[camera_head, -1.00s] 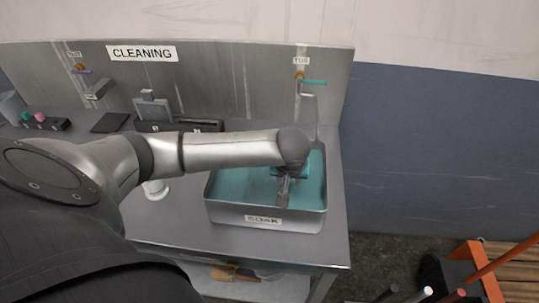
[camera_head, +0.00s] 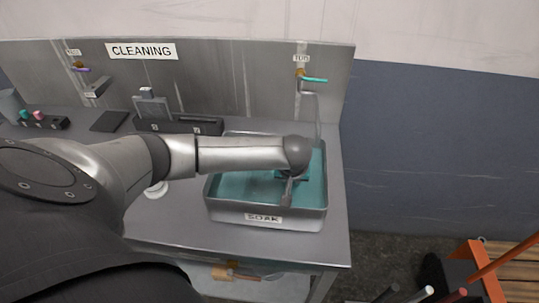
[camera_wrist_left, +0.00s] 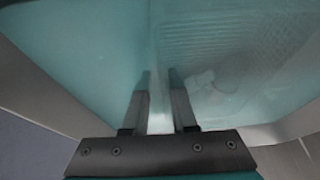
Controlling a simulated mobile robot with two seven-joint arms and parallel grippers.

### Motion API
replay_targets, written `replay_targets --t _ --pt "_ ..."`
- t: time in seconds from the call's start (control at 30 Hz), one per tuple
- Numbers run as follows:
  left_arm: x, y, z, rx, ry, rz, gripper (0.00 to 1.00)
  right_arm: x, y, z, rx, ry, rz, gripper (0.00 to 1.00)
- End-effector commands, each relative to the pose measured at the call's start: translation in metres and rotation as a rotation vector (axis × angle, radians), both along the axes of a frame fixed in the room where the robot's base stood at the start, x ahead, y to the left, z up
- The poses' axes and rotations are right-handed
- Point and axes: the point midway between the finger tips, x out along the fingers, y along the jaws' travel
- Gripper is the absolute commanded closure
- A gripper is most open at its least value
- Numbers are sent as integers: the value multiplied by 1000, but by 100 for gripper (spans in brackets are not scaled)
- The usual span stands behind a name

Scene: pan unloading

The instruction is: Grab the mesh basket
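The mesh basket (camera_wrist_left: 240,40) shows faintly through the turquoise liquid, on the right side of the left wrist view. Its fine grid is blurred, and I cannot make it out in the head view, where my arm covers part of the tub. The grey SOAK tub (camera_head: 235,212) stands on the metal counter. My left gripper (camera_wrist_left: 158,78) points down into the tub, its tips in or at the liquid. Its two fingers are apart, with a pale strip between them that lines up with the basket's near-left edge. I see no clear contact. My right gripper is out of view.
The tub walls surround my left gripper. A tap with a turquoise handle (camera_head: 314,80) is on the back panel behind the tub. A black rack (camera_head: 180,126) stands at the counter's back. A white round item (camera_head: 157,190) is left of the tub.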

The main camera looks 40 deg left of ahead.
Motion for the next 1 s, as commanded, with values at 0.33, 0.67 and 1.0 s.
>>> replay_targets --t 0.33,0.67,1.0 --pt "0 0 0 1 0 0 100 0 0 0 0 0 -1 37" --pt "0 0 0 1 0 0 100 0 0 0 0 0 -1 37" --pt "0 0 0 1 0 0 100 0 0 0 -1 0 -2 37"
